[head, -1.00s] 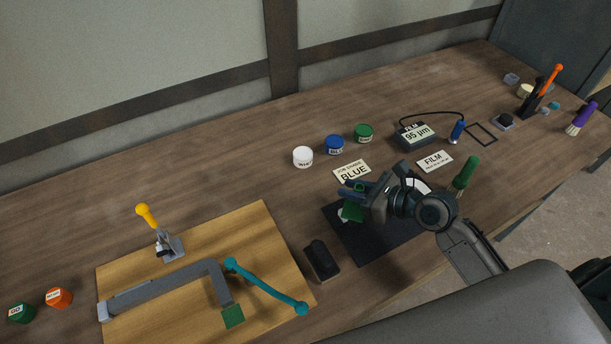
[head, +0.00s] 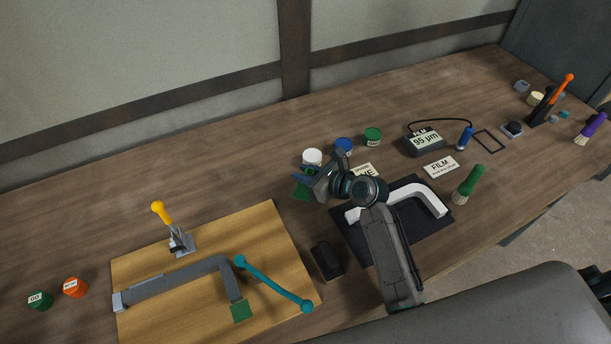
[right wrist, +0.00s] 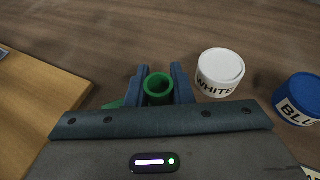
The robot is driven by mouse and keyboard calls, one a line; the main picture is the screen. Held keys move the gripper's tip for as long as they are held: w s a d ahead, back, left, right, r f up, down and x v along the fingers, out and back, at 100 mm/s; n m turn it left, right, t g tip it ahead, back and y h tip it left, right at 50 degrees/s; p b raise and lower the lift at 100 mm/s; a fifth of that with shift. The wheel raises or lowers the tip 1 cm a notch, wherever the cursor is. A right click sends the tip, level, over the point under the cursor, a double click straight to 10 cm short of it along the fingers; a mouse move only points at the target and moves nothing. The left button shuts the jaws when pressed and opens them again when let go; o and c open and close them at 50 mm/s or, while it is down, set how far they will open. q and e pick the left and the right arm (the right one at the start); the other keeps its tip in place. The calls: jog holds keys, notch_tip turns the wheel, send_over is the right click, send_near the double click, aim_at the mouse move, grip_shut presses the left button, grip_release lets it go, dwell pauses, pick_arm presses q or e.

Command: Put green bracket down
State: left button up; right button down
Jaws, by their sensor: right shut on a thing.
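The green bracket (head: 302,194) is in my right gripper (head: 308,180), to the left of the black mat and in front of the white jar, mostly hidden by the gripper. In the right wrist view its round green ring (right wrist: 158,90) sits between the two blue fingers. A bit of its green plate (right wrist: 114,104) shows to the left of the fingers. I cannot tell whether the bracket touches the table. My left gripper is not in view.
A white angled part (head: 428,200) lies on the black mat (head: 425,232). The white jar (right wrist: 220,72) and blue jar (right wrist: 299,98) stand close to the right of the gripper. A wooden board (head: 262,232) with a grey frame is at left. Bare table lies between board and jars.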

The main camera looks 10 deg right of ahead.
jog(key=shift+f, duration=1.05)
jog(key=shift+f, duration=0.1)
jog(key=c, duration=1.3)
grip_release()
